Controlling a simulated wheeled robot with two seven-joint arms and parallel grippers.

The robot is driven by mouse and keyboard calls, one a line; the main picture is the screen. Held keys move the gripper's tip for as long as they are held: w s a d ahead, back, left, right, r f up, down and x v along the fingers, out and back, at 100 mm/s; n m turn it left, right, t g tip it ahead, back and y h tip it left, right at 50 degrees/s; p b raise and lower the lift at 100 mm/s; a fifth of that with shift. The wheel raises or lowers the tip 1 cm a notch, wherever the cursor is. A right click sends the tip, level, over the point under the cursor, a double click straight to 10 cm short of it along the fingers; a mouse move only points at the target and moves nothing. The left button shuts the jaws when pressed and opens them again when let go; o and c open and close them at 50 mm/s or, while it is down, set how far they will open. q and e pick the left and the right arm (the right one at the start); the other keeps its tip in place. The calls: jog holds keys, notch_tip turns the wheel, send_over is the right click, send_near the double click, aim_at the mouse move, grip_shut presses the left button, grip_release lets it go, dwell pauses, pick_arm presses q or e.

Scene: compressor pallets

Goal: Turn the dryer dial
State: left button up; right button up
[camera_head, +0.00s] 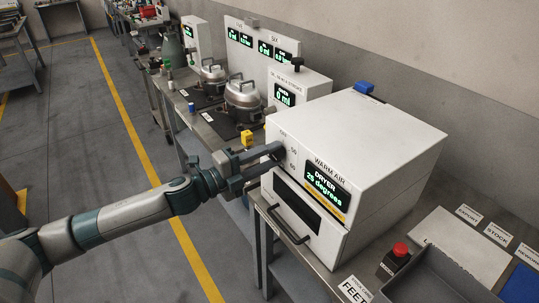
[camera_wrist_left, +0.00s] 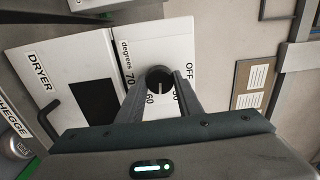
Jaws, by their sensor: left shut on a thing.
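The dryer (camera_head: 362,140) is a white box on the bench, with a green-lit display (camera_head: 322,187) reading "DRYER 25 degrees". Its dial (camera_wrist_left: 159,78) is a dark round knob with a light pointer line, with OFF, 50, 60 and 70 marked around it in the left wrist view. My left gripper (camera_head: 277,153) reaches the dryer's front from the left. In the left wrist view its two fingers (camera_wrist_left: 160,92) lie on either side of the dial and are shut on it. The head view mostly hides the dial behind the fingers. My right gripper is in neither view.
A dark handle (camera_head: 288,226) sticks out of the dryer's lower front. A grey tray (camera_head: 440,280) and a red button box (camera_head: 397,257) stand at the right. Metal pots (camera_head: 243,97) and a yellow block (camera_head: 247,138) stand behind my left gripper. The floor at left is clear.

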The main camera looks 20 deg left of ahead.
pick_arm(q)
jog(key=m, duration=0.4)
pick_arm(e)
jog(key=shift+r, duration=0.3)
pick_arm(q)
jog(key=shift+f+m, duration=0.1)
jog(key=shift+m, duration=0.2)
jog(key=o, duration=1)
jog(key=shift+o, duration=0.2)
jog(key=b+v, duration=0.8)
jog(key=v, duration=0.9)
jog(key=shift+a, duration=0.2)
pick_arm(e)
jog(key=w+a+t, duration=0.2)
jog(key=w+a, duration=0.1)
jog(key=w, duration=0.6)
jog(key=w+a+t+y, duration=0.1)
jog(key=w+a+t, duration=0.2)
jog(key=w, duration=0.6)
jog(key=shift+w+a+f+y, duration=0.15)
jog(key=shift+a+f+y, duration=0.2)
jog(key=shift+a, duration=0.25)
pick_arm(q)
jog(key=shift+s, duration=0.1)
